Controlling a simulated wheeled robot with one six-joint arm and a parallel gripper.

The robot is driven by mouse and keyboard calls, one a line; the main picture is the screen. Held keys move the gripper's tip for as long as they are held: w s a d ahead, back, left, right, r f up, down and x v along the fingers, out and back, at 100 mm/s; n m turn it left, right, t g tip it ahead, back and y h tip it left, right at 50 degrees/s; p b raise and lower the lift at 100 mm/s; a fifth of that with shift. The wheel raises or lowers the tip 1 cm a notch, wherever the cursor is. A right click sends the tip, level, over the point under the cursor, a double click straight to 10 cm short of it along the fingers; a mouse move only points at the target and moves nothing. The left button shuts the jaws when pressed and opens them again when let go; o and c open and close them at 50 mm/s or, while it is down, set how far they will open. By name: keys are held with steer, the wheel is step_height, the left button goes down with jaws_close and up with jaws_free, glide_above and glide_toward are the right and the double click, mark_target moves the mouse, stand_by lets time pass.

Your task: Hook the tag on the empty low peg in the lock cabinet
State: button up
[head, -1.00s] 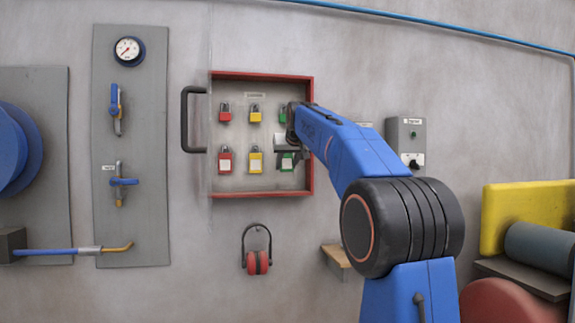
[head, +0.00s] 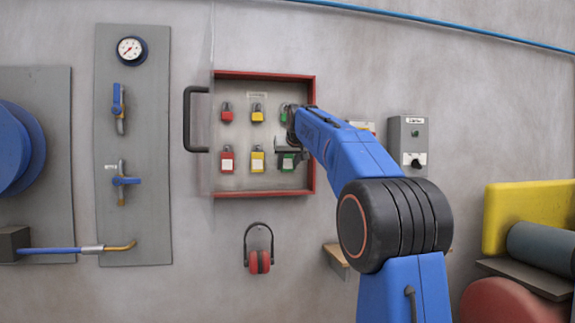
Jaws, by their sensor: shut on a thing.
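The lock cabinet (head: 312,176) is a shallow red-framed box on the wall, with its clear door swung open to the left. In its low row hang a red tag (head: 227,160) and a yellow tag (head: 257,160). A green tag (head: 288,164) shows at the right end of that row, directly below my gripper (head: 284,149). My gripper reaches in from the right and appears shut on the green tag. The jaws and arm hide its top and any peg there, so I cannot tell whether it is on a peg.
Red (head: 227,112), yellow (head: 257,112) and green padlocks (head: 284,112) hang in the upper row, the green partly behind my arm. The door's black handle (head: 188,120) is at the left. Red ear defenders (head: 259,262) hang below. A grey switch box (head: 407,146) is right.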

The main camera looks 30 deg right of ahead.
steer(key=shift+w+f, duration=0.1)
steer(key=shift+f, duration=0.2)
steer(key=o, duration=1.1)
steer(key=shift+r, duration=0.1)
steer(key=shift+r, duration=0.1)
steer(key=shift+s+r, duration=0.2)
steer(key=shift+s, duration=0.15)
steer(key=v, duration=1.6)
steer(key=shift+s+a+r, duration=0.15)
